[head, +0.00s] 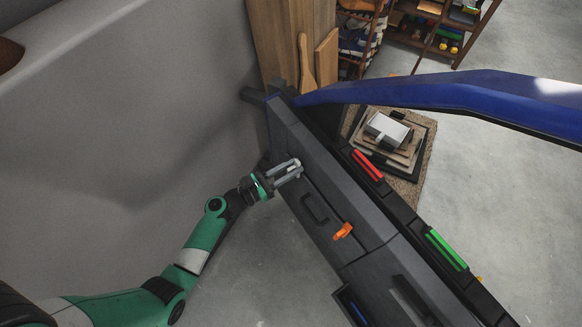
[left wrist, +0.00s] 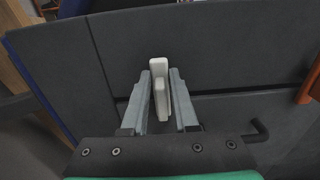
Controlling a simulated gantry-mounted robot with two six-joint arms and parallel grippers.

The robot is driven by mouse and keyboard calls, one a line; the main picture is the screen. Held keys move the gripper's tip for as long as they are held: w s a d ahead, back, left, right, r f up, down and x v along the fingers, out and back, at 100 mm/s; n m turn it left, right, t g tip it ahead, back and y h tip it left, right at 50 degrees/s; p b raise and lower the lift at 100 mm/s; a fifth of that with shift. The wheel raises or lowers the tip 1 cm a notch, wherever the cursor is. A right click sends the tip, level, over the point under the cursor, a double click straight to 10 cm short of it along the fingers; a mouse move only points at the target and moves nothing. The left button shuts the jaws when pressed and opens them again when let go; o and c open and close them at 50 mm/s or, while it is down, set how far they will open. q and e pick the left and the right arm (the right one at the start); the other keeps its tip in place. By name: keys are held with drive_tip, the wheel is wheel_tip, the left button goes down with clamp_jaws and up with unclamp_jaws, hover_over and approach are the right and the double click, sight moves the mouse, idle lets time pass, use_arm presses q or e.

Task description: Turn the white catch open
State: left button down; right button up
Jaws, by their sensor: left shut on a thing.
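The white catch (head: 294,163) is on the inner face of the dark grey car door (head: 336,190), near the door's far end. In the left wrist view the white catch (left wrist: 160,80) stands up between the two grey fingers of my left gripper (left wrist: 160,100). My left gripper (head: 288,172) reaches the door from the left and is shut on the catch; its fingers hide part of it in the head view. My right gripper is in neither view.
An orange handle (head: 343,231) and a black pull handle (head: 314,207) are on the door nearer to me. A blue frame (head: 420,92) arches over the door. Red (head: 367,165) and green (head: 446,250) strips lie along its top. The grey floor left of the door is clear.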

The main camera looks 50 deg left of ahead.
use_arm(q)
drive_tip(key=m+b, duration=0.1)
drive_tip(key=m, duration=0.2)
drive_tip(key=d+m+b, duration=0.1)
drive_tip(key=m+b, duration=0.1)
drive_tip(key=m, duration=0.1)
drive_tip(key=f+m+b, duration=0.1)
drive_tip(key=m+b, duration=0.1)
drive_tip(key=m, duration=0.1)
drive_tip(key=shift+s+d, duration=0.1)
drive_tip(key=shift+d, duration=0.2)
drive_tip(key=m+b, duration=0.1)
drive_tip(key=m, duration=0.1)
drive_tip(key=m+b, duration=0.2)
drive_tip(key=shift+d+f+m, duration=0.2)
drive_tip(key=shift+f+m, duration=0.1)
drive_tip(key=shift+f, duration=0.1)
drive_tip(key=shift+d+f+m+b, duration=0.1)
drive_tip(key=shift+f+m+b, duration=0.05)
drive_tip(key=shift+m+b, duration=0.75)
drive_tip(key=shift+f+m+b, duration=0.1)
drive_tip(key=shift+m+b, duration=0.5)
drive_tip(key=shift+m, duration=0.6)
drive_tip(key=c, duration=0.9)
unclamp_jaws()
